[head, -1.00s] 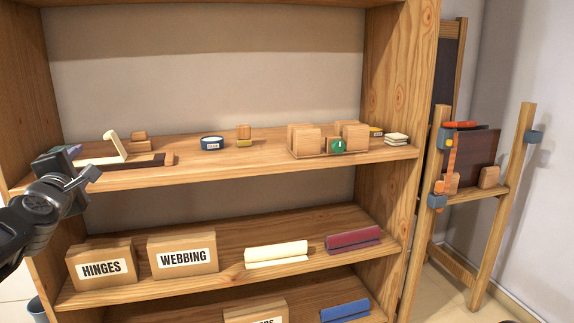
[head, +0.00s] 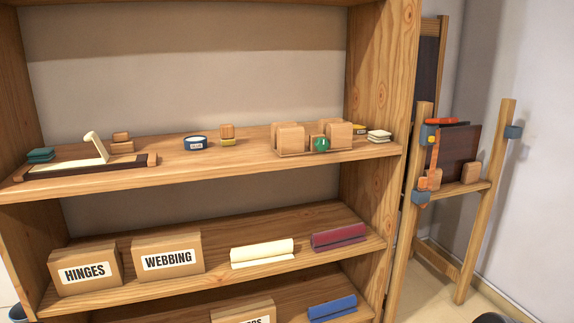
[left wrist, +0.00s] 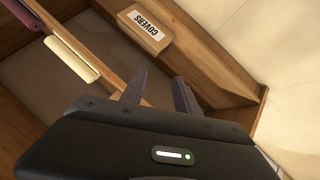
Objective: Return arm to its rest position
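My left gripper (left wrist: 160,82) shows in the left wrist view with its two dark fingers apart and nothing between them. It hangs over the lower part of the wooden shelving, near a box labelled COVERS (left wrist: 146,27). My left arm is not in the head view. My right gripper is in neither view. In the head view, the upper shelf board (head: 225,165) holds a dark wood-ended tray (head: 75,169) with a cream raised piece (head: 97,147) on it, at the left.
Teal blocks (head: 41,155), a blue tin (head: 195,143) and wooden blocks (head: 290,136) with a green ball (head: 322,145) sit on the upper shelf. HINGES (head: 85,268) and WEBBING (head: 168,256) boxes stand below. A wooden stand (head: 480,210) is at the right.

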